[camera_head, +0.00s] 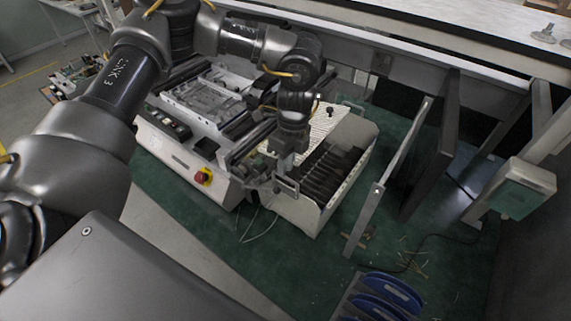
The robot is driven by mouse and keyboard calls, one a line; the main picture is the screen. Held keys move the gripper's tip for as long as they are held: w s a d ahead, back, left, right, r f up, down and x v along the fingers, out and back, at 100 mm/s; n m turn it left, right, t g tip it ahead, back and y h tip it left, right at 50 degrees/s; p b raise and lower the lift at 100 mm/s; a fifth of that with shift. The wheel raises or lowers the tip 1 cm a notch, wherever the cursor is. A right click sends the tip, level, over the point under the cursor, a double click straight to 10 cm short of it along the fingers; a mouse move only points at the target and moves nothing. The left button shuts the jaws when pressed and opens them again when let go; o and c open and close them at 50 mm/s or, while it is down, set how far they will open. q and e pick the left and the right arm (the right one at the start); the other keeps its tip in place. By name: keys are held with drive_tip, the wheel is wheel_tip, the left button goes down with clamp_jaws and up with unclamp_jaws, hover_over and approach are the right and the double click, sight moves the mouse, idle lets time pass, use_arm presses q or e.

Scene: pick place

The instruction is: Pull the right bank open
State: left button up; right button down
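The right bank (357,179) is a white-sided box with a row of dark slots, on the right side of the machine (188,165). A small metal handle (287,187) shows at its front. My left arm reaches in from the left and across the machine. My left gripper (281,177) points down at the bank's front, right by the handle. Its fingertips are small and dark here, so I cannot tell whether they grip the handle. My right gripper is not in view.
A red button (203,177) sits on the machine's front. Blue curved parts (388,295) lie at the bottom right. A metal frame post (385,185) stands right of the bank. Loose wires and scraps lie on the green floor (290,260), which is mostly clear before the bank.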

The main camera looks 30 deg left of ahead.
use_arm(q)
drive_tip(key=shift+s+f, duration=0.15)
drive_tip(key=shift+f, duration=0.65)
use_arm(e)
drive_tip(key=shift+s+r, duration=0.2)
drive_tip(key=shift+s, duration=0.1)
use_arm(q)
drive_tip(key=shift+c, duration=0.5)
clamp_jaws()
